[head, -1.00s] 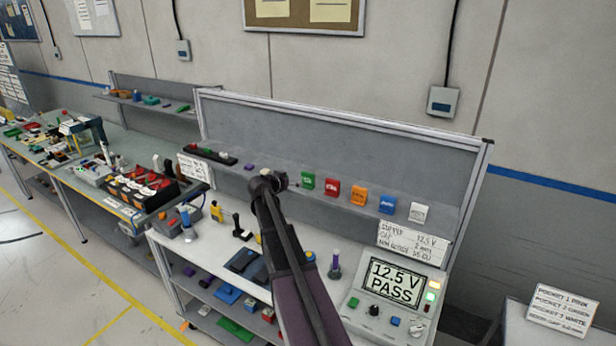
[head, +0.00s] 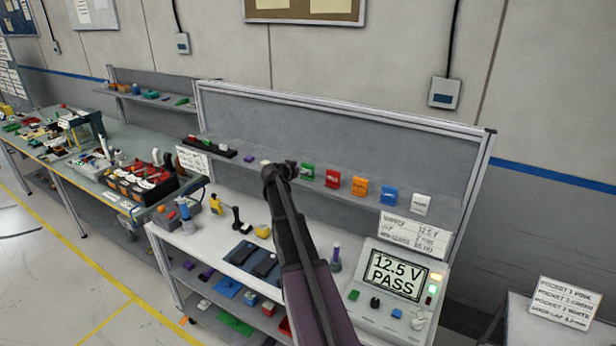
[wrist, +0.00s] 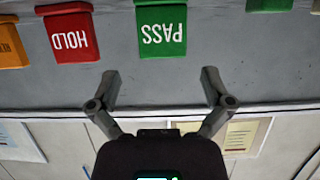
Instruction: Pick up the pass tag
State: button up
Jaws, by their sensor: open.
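The green pass tag (head: 308,172) stands on the shelf of the right-hand bench, first in a row of coloured tags. In the wrist view the pass tag (wrist: 161,27) appears upside down, with white PASS lettering. My gripper (wrist: 165,84) is open and empty, its two fingers spread wide. The tag lies beyond the fingertips, roughly centred between them and not touched. In the head view my gripper (head: 284,168) is just left of the tag at shelf height, and its fingers are too small to make out clearly.
The red hold tag (wrist: 72,33) is close beside the pass tag. Orange (head: 360,183), blue (head: 389,195) and white (head: 420,204) tags stand further right. The shelf's back panel (head: 350,140) rises behind them. A tester (head: 398,278) reading 12.5 V PASS stands below.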

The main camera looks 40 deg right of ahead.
aim_at(306, 168)
jog(key=shift+x, duration=0.8)
jog(key=shift+w+b+x, duration=0.2)
jog(key=shift+b+x, duration=0.8)
jog(key=shift+x, duration=1.65)
jog(key=shift+r, duration=0.15)
jog(key=c, duration=1)
